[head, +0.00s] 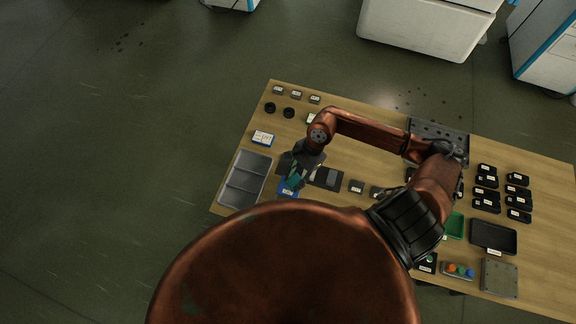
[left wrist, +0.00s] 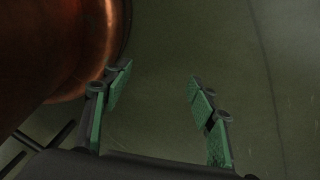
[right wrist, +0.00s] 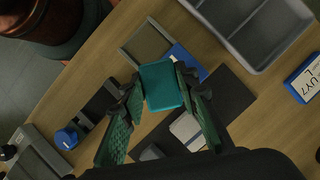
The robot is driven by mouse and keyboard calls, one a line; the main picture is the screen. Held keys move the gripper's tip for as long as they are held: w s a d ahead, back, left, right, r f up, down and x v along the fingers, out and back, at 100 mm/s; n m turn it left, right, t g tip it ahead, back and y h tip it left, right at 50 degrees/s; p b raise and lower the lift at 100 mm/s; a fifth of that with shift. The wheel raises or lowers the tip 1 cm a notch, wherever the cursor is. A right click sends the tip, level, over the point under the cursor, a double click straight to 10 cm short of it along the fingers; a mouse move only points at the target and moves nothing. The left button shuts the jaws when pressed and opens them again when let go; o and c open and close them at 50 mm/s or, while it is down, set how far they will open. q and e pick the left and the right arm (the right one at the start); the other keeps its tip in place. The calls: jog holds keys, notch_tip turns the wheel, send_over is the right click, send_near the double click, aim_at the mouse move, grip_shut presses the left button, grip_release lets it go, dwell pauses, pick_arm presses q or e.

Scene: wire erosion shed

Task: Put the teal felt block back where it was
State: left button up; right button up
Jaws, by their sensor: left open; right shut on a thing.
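The teal felt block (right wrist: 162,85) is between the fingers of my right gripper (right wrist: 160,100), in the right wrist view. The gripper is shut on it above the table. In the head view, my right gripper (head: 293,177) is over the table's left part, close to a blue item (head: 287,192), and the block is hard to make out. My left gripper (left wrist: 158,110) is open and empty over the floor in the left wrist view.
A grey compartment tray (head: 244,180) stands at the table's left edge. A dark mat (right wrist: 232,96) with a light grey block (right wrist: 188,130) lies below the right gripper. A blue-and-white labelled box (head: 263,138) is behind. Several black boxes (head: 487,181) stand at right.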

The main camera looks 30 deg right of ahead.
jog(key=s+d+r+m+t+h, duration=0.25)
jog(key=d+r+m+t, duration=0.2)
jog(key=m, duration=0.75)
jog(key=shift+y, duration=0.45)
jog(key=w+f, duration=0.3)
jog(key=w, duration=0.1)
jog(key=w+f+p, duration=0.1)
jog(key=w+f, duration=0.2)
jog(key=w, duration=0.1)
jog(key=w+f+p, duration=0.1)
jog(key=w+f, duration=0.2)
jog(key=w, duration=0.1)
jog(key=shift+w+a+f, duration=0.1)
jog(key=shift+w+a, duration=0.1)
jog(key=shift+w+f, duration=0.2)
notch_tip(320, 180, down, 3)
jog(key=shift+w+p, duration=0.15)
jog(key=shift+p, duration=0.2)
pick_arm(q)
jog(key=w+r, duration=0.2)
jog(key=shift+d+r, duration=0.2)
jog(key=shift+r, duration=0.2)
pick_arm(e)
jog(key=shift+f, duration=0.25)
